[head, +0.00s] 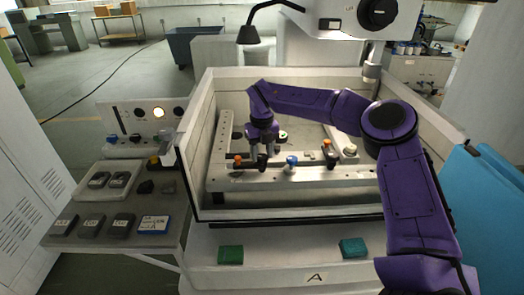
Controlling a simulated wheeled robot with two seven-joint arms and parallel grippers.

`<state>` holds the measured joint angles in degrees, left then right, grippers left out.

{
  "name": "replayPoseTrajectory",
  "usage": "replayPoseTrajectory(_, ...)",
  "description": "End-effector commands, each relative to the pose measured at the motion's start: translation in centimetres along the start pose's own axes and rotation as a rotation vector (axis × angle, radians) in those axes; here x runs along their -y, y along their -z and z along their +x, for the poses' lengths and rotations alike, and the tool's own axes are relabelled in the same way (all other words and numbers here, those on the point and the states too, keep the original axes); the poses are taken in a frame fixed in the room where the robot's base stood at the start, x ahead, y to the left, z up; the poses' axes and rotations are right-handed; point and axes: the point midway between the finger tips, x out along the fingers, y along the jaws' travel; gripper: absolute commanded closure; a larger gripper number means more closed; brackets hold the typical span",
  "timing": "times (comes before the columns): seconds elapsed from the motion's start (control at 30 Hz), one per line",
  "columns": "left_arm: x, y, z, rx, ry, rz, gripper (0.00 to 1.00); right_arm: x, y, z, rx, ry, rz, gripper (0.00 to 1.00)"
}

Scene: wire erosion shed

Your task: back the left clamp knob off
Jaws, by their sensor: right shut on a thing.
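The left clamp (262,163) is a dark block on the pale rail (225,183) inside the machine tank, with an orange part (238,158) at its left. My right gripper (263,153) reaches in from the right, points down over this clamp and is shut on its knob. The fingers hide most of the knob, so its turn and height cannot be told. The right clamp (330,160) stands further right on the rail with an orange knob (327,143) on top. My left gripper is not in view.
A blue knob (291,161) stands between the clamps. The tank's wall (188,140) and front edge enclose the work area. A lamp (248,34) and machine head (345,18) hang above. Green blocks (230,255) lie on the front ledge; a side table (100,237) stands left.

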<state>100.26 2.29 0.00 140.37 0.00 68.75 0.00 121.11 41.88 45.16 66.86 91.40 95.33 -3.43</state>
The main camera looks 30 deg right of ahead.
Motion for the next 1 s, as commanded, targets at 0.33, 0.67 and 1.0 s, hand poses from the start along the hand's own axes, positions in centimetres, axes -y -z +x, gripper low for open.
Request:
replayPoseTrajectory(0.33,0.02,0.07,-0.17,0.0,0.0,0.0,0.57,-0.03,0.2,0.42,-0.009,0.001,-0.064,0.86)
replayPoseTrajectory(0.67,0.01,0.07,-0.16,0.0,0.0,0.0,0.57,-0.04,0.22,0.47,-0.01,0.001,-0.066,0.86)
replayPoseTrajectory(1.0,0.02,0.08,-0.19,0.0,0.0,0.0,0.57,-0.03,0.1,0.21,-0.005,0.0,-0.065,0.3)
